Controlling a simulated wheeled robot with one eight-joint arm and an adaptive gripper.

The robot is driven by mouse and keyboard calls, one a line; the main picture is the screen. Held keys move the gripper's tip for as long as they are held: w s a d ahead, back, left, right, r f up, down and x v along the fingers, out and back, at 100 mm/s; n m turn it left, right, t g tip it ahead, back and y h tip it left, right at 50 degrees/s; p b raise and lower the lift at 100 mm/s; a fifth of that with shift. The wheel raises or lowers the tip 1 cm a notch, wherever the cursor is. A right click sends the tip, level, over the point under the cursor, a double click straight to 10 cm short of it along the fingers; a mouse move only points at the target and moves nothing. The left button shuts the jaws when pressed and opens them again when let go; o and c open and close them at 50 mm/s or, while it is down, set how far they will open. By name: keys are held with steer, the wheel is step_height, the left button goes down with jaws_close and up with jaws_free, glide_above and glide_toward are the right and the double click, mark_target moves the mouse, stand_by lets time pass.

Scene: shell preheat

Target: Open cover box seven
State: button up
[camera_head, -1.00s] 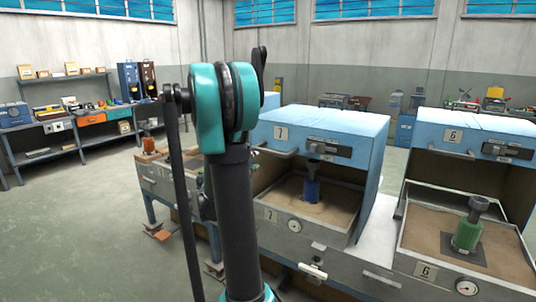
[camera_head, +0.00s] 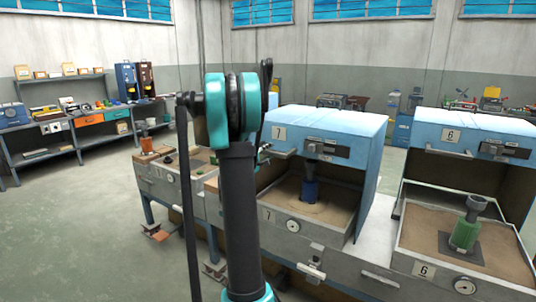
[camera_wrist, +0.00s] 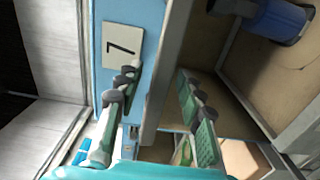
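Box seven's blue cover (camera_head: 330,122) stands raised over a sand-filled tray (camera_head: 325,232) in the head view; its front is open to view. A blue cylinder (camera_head: 310,190) stands in the sand. The cover's grey handle (camera_head: 282,152) is at its left front. In the wrist view the white "7" plate (camera_wrist: 122,46) is on the blue panel. My gripper (camera_wrist: 158,88) is open, its green-padded fingers apart on either side of a grey bar or edge (camera_wrist: 165,72); I cannot tell whether they touch it.
Box six (camera_head: 480,135) stands to the right with its cover raised over a green cylinder (camera_head: 464,235). Shelves with tools (camera_head: 85,125) line the left wall. The floor at left is clear.

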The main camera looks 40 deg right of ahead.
steer(key=shift+c, duration=0.3)
jaws_close()
steer(key=shift+d, duration=0.15)
steer(key=x, duration=4)
steer(key=shift+w+d, duration=0.2)
steer(key=shift+r, duration=0.1)
steer(key=shift+o, duration=0.3)
jaws_free()
